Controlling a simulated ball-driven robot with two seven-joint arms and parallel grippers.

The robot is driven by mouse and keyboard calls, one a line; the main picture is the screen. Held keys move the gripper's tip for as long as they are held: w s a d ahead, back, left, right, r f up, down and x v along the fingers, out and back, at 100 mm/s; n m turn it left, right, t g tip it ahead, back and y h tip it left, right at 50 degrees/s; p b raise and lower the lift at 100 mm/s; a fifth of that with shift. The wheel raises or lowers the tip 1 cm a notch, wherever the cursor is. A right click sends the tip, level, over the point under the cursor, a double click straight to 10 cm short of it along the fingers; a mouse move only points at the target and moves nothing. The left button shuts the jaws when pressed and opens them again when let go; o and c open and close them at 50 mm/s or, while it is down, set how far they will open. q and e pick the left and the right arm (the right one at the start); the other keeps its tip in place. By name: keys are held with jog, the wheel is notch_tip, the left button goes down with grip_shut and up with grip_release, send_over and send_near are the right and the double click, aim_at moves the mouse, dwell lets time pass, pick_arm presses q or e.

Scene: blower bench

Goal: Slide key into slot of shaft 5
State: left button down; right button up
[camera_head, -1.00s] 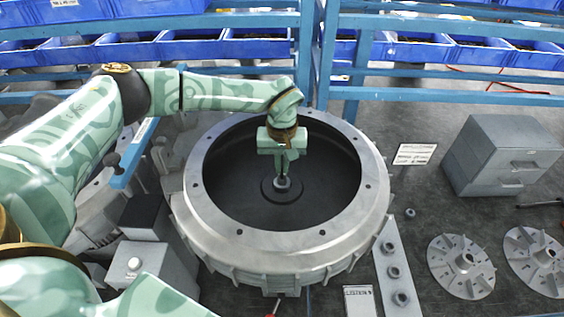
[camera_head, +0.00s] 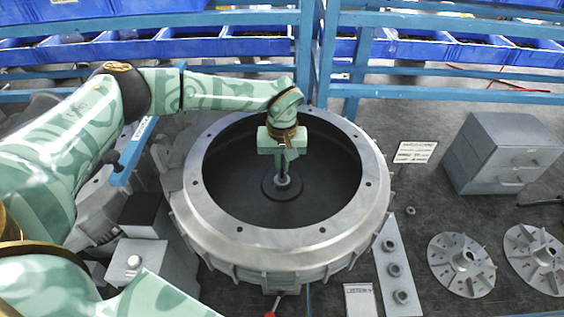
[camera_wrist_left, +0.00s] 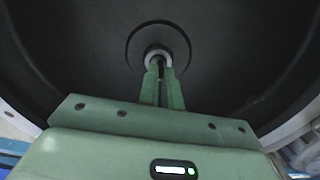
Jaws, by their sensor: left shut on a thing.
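The shaft (camera_head: 282,180) stands up from a round boss in the middle of the dark blower housing (camera_head: 240,200). In the left wrist view the shaft end (camera_wrist_left: 157,54) shows as a pale ring at the fingertips. My left gripper (camera_head: 284,172) points down into the housing, right at the shaft. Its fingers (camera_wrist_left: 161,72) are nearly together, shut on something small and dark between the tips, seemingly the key. The key's outline and the slot are too small and too covered by the fingers to tell. My right gripper is not in view.
The housing's pale flanged rim (camera_head: 376,190) surrounds the gripper. To the right are a plate with several collars (camera_head: 388,250), two finned impellers (camera_head: 462,265) and a grey drawer cabinet (camera_head: 505,150). A blue rail fence (camera_head: 430,97) stands behind.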

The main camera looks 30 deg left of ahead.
pick_arm(q)
jog(key=shift+f, duration=0.15)
jog(key=c, duration=1.5)
grip_release()
notch_tip(320, 180, up, 16)
jog(key=shift+r+b, duration=0.15)
jog(key=shift+b, duration=0.7)
